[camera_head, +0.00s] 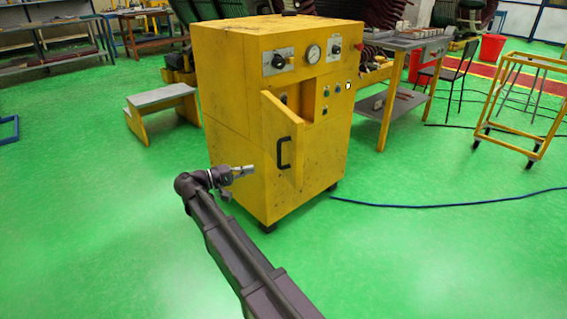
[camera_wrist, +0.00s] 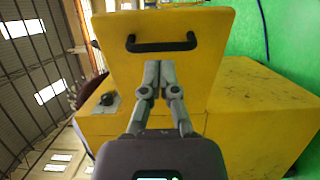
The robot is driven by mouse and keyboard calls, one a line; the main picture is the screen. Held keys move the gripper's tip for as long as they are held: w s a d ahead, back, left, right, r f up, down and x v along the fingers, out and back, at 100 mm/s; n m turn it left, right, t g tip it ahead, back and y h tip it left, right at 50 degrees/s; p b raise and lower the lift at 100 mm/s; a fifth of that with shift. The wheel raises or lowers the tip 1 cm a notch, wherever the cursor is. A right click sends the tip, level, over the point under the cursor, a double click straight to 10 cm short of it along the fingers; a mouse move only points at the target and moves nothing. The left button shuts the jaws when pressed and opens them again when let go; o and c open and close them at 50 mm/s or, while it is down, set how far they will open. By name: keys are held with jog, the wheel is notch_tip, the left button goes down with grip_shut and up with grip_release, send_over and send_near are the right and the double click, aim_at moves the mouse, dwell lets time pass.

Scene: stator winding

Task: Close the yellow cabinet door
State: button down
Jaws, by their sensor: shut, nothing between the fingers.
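The yellow cabinet (camera_head: 232,115) stands on the floor in the middle of the head view. Its yellow door (camera_head: 296,130) is swung open and juts out from the front. A black handle (camera_head: 284,152) is on the door's outer face. In the wrist view the door (camera_wrist: 205,35) fills the upper middle, with its handle (camera_wrist: 162,46) crosswise above my fingertips. My gripper (camera_head: 250,169) is left of the door, on its handle side. In the wrist view my gripper (camera_wrist: 159,66) is shut and empty, pointing at the door. I cannot tell whether it touches the door.
A gauge (camera_head: 313,54) and knobs sit on the cabinet's upper front. A yellow step (camera_head: 160,112) stands at its left, a grey table (camera_head: 405,100) at its right. A yellow trolley (camera_head: 520,105) is farther right.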

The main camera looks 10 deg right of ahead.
aim_at(295, 159)
jog(key=shift+d, duration=0.1)
jog(key=x, duration=1.4)
dwell(0.5)
